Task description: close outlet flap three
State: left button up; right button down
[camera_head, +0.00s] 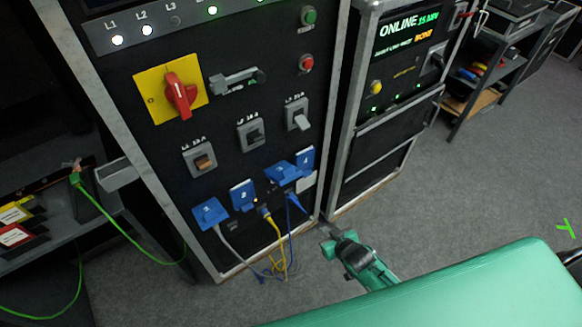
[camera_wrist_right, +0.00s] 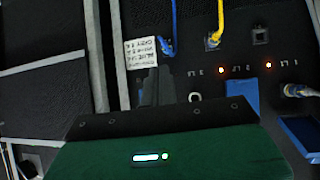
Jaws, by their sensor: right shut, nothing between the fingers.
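Outlet flap three (camera_head: 279,173) is the blue flap between flap two (camera_head: 242,195) and flap four (camera_head: 305,159), low on the black cabinet in the head view. It looks tilted outward, swung up above its outlet; its exact angle is hard to tell. A blue cable (camera_head: 291,205) hangs just below. My right gripper (camera_head: 327,231) is right of and below the flaps, apart from them, with its fingers together and empty. In the right wrist view its fingers (camera_wrist_right: 154,86) are before the panel. Flap three is not distinguishable there. My left gripper is not in view.
Flap one (camera_head: 210,213) has a grey cable below it. A yellow cable (camera_head: 273,230) hangs near the blue one. A white label (camera_wrist_right: 142,52) is by the outlets. A second cabinet (camera_head: 385,130) stands right. Grey floor (camera_head: 480,190) is clear at right.

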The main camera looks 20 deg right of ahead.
jog(key=w+a+r+t+y, duration=0.1)
jog(key=w+r, duration=0.1)
jog(key=r, duration=0.5)
jog(key=w+a+r+t+y, duration=0.1)
jog(key=w+a+r, duration=0.1)
jog(key=r, duration=0.4)
notch_tip(320, 180, up, 13)
jog(key=n+t+y+p, duration=0.1)
jog(key=t+y+p, duration=0.1)
send_over(291, 169)
jog(key=shift+w+a+f, duration=0.1)
jog(key=shift+a+f, duration=0.1)
jog(key=shift+a, duration=0.2)
jog(key=shift+s+f, duration=0.2)
jog(key=shift+f, duration=0.95)
jog(key=shift+s+d+f+p, duration=0.15)
jog(key=shift+s+f+p, duration=0.1)
jog(key=shift+f, duration=0.15)
jog(key=shift+s+d+f+p, duration=0.1)
jog(key=shift+s+f, duration=0.15)
jog(key=shift+f, duration=0.15)
jog(key=shift+t, duration=0.3)
